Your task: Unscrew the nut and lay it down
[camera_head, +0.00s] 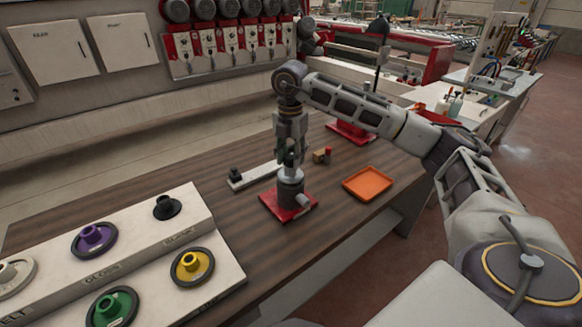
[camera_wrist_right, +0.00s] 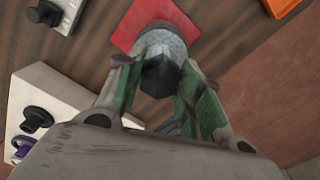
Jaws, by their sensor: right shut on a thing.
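My right gripper (camera_head: 289,158) points down over a grey cylindrical fixture (camera_head: 291,190) on a red base plate (camera_head: 279,206). In the right wrist view, its green-padded fingers (camera_wrist_right: 154,80) are shut on a dark, faceted nut (camera_wrist_right: 160,76). The nut is at the top of the grey fixture (camera_wrist_right: 165,42) in that view; I cannot tell whether it is still on the thread. In the head view the fingers mostly hide the nut. An empty orange tray (camera_head: 367,183) lies on the table to the right of the fixture. My left gripper is not in view.
A pale rack with coloured wheels, including a yellow one (camera_head: 192,266), stands at front left. A white strip with a black knob (camera_head: 236,175) and a small brown block (camera_head: 320,156) lie behind the fixture. Bare wooden tabletop (camera_head: 328,215) shows between fixture and tray.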

